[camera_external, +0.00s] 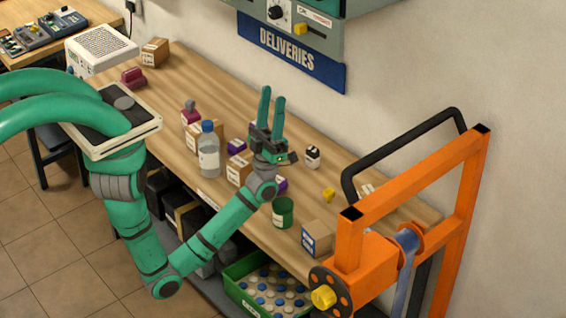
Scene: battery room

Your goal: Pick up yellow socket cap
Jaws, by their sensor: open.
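A small yellow piece, which looks like the yellow socket cap (329,194), lies on the wooden table right of the middle. It stands apart from the things around it. My gripper (271,97) is raised over the table with its two green fingers pointing up. The fingers are apart with nothing between them. My gripper is up and to the left of the yellow piece in the picture and does not touch it.
Near the yellow piece are a green cup (283,212), a cardboard box (317,238) and a small white-and-black item (313,156). A bottle (208,150) stands left of my gripper. An orange frame (455,190) rises at the right. A green crate (240,270) sits below.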

